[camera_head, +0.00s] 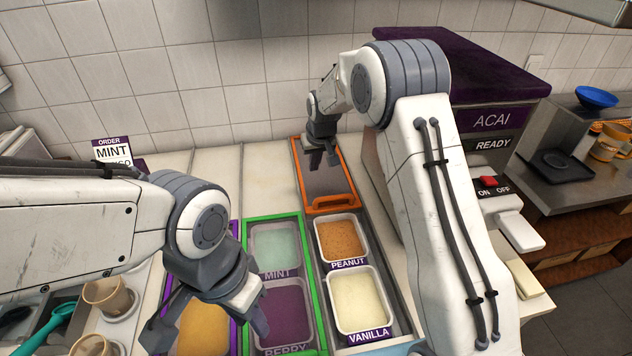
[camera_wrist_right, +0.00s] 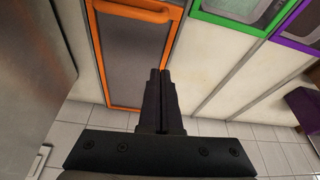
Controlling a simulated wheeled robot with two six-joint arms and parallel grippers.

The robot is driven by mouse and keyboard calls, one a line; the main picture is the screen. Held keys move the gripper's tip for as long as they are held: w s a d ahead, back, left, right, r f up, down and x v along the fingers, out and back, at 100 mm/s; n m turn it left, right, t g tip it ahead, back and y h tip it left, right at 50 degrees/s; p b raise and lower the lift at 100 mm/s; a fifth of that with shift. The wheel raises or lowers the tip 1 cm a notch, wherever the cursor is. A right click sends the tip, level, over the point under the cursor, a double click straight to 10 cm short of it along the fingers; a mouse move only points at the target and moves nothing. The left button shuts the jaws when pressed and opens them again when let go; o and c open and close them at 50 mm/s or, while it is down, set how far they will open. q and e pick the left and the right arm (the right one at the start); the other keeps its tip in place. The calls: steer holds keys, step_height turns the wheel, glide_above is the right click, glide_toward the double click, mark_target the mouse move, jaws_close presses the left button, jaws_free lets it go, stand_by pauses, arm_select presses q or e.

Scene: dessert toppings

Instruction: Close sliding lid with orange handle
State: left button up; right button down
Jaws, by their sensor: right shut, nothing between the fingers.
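The orange-framed sliding lid (camera_head: 325,180) with a dark panel lies at the back of its track. Its orange handle (camera_head: 332,203) is at the near edge, just behind the open peanut tub (camera_head: 342,238) and vanilla tub (camera_head: 359,300). In the right wrist view the handle (camera_wrist_right: 130,12) is at the top, and the lid (camera_wrist_right: 128,55) fills the upper left. My right gripper (camera_head: 324,160) is shut and empty over the far part of the lid, behind the handle; contact cannot be told. My left gripper (camera_head: 208,328) is open and empty over the front left tubs.
A green-framed section (camera_head: 248,222) with mint and berry tubs lies left of the lid's track, and a purple-framed one (camera_head: 234,312) beyond it. The ACAI machine (camera_head: 470,110) stands close on the right. The tiled wall (camera_head: 270,85) rises behind. Cups (camera_head: 108,296) stand front left.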

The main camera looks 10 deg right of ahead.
steer(key=p, duration=0.3)
glide_above(313, 197)
step_height(313, 197, down, 9)
steer(key=shift+w+r, duration=0.1)
steer(key=shift+f, duration=0.3)
steer(key=shift+s+d+p, duration=0.1)
steer(key=shift+s+p, duration=0.7)
steer(key=shift+s, duration=0.3)
steer(key=shift+s+d+f+p, duration=0.1)
steer(key=shift+s+f+p, duration=0.25)
steer(key=shift+s, duration=0.35)
